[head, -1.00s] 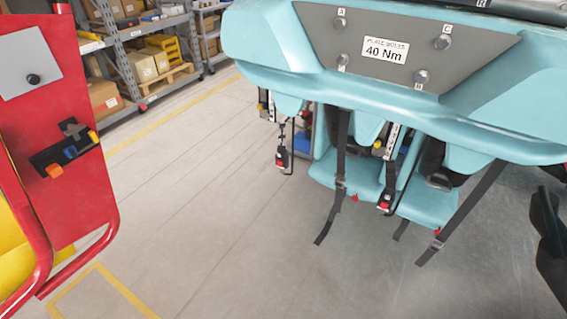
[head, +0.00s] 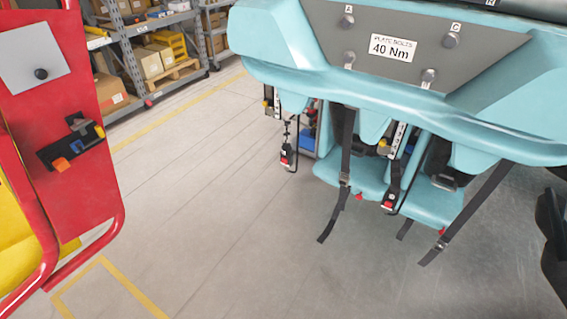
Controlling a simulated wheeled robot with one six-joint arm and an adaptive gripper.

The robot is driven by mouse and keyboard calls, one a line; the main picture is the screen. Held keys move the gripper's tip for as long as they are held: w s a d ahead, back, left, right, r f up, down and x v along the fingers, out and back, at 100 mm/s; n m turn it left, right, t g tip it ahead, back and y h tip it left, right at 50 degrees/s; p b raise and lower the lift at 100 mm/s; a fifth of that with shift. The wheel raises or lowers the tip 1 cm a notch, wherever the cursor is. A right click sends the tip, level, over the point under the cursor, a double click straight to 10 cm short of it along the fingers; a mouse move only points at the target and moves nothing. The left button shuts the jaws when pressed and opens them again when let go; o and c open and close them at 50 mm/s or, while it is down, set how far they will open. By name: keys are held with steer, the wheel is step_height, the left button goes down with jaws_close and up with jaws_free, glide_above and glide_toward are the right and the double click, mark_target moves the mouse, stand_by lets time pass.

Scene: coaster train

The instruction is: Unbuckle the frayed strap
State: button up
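A light-blue coaster car (head: 285,75) fills the upper right of the head view. Dark straps hang below its body beside the light-blue seats (head: 345,178). Another strap (head: 470,210) slants down at the right. Buckles with red parts show at a left hanging piece (head: 286,155) and at a middle one (head: 389,200). I cannot tell which strap is frayed, or whether each buckle is fastened.
A red panel (head: 85,185) with a tube frame stands at the left. Shelves with boxes (head: 150,60) stand at the back. A dark object (head: 553,235) is cut off at the right edge. The grey floor (head: 215,200) between panel and car is clear.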

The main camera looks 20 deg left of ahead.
jaws_close()
stand_by(1.0)
